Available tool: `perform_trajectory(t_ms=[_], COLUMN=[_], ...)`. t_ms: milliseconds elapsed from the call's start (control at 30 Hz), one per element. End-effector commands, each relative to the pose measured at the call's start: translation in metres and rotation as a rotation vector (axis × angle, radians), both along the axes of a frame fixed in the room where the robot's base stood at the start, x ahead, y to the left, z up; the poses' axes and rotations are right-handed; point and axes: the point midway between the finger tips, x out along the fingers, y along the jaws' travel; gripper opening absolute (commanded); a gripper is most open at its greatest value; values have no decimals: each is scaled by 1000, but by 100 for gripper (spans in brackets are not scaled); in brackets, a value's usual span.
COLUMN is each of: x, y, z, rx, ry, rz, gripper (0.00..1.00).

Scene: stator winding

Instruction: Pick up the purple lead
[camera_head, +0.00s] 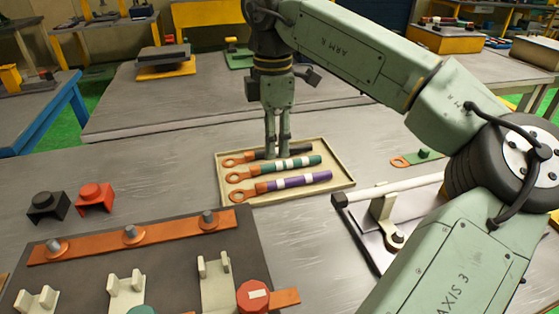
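The purple lead (295,181) lies in a shallow beige tray (343,180), nearest the tray's front edge. It has white bands and a copper ring end pointing left. A green lead (273,167) with white bands lies just behind it, and a black lead (296,151) behind that. My gripper (277,154) points down at the back of the tray, by the black lead, behind the green and purple leads. Its fingers are close together with a narrow gap; whether they touch the black lead is unclear. Nothing covers the purple lead.
A dark board (175,265) with a copper bar and cream holders fills the front left. A white rod on a stand (385,208) is right of the tray. Bare table lies left of the tray.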

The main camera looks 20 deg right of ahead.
Motion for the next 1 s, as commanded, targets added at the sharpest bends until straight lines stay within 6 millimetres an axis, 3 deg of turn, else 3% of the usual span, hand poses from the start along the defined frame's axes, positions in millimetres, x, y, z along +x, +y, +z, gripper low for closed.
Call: perform_trajectory(t_ms=[133,400,600,833,1000], x=[0,-1,-1,-3,-2], y=[0,0,0,1,0], z=[-7,-47,-61,-95,-107], rx=[1,1,2,2,0], ry=[2,2,1,2,0], rz=[1,1,1,1,-1], gripper=[29,29,29,29,29])
